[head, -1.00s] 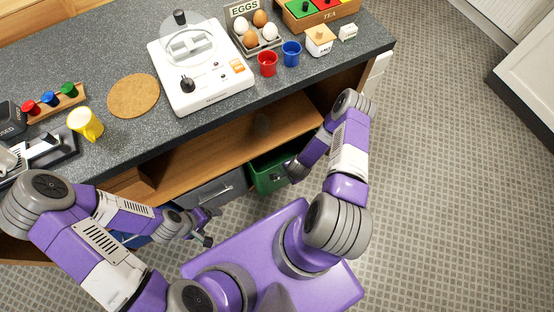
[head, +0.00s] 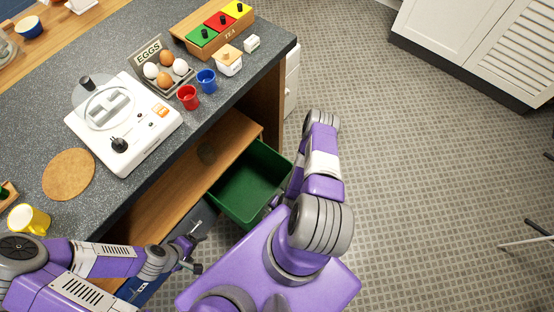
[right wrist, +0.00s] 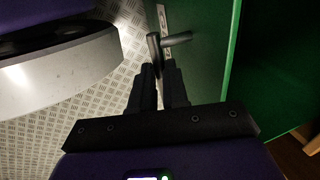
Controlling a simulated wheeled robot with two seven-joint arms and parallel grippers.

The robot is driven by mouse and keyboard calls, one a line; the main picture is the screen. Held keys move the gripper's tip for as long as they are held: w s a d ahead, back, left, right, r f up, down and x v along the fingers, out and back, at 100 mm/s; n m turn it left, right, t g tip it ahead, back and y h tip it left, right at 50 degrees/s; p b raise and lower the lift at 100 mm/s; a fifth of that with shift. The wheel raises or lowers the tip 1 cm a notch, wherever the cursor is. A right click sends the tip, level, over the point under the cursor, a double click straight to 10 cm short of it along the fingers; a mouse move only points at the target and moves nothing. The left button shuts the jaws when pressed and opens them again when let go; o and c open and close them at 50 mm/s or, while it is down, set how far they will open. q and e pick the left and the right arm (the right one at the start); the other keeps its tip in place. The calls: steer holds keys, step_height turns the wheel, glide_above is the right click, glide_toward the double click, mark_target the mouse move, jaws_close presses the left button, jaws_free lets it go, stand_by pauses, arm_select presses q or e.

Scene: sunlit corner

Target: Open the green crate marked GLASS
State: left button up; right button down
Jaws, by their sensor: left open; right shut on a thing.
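The green crate (head: 248,182) stands pulled out from under the counter, and its empty-looking inside shows from above. In the right wrist view its green front (right wrist: 205,72) carries a dark bar handle (right wrist: 177,40) and part of a pale label I cannot read. My right gripper (right wrist: 166,68) is shut on this handle. In the head view the right gripper is mostly hidden by my own arm at the crate's front. My left gripper (head: 194,252) is open and empty, low in front of the counter, left of the crate.
A wooden shelf (head: 190,170) runs under the grey speckled counter. On top stand a white machine (head: 150,135), an egg tray, a red cup (head: 188,97), a blue cup (head: 207,80) and a tea box (head: 215,28). Open tiled floor (head: 410,180) lies to the right.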

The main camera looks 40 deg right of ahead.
steer(key=c, duration=1.1)
jaws_free()
steer(key=p+v, duration=0.3)
steer(key=v, duration=0.4)
steer(key=shift+s+r, duration=0.15)
steer(key=shift+r, duration=0.1)
steer(key=w+a+r+n+y, duration=0.1)
steer(key=w+a+r+n, duration=0.1)
steer(key=a+r+n, duration=0.2)
steer(key=w+a+r+n+g+y, duration=0.1)
steer(key=w+a+r+n, duration=0.1)
steer(key=a+r+n, duration=0.3)
steer(key=w+a+r+n+g+y+p, duration=0.1)
steer(key=a+r+n, duration=0.3)
steer(key=r, duration=0.5)
steer(key=shift+w+a+n+y, duration=0.2)
steer(key=shift+w+n+y, duration=0.15)
steer(key=shift+w, duration=0.55)
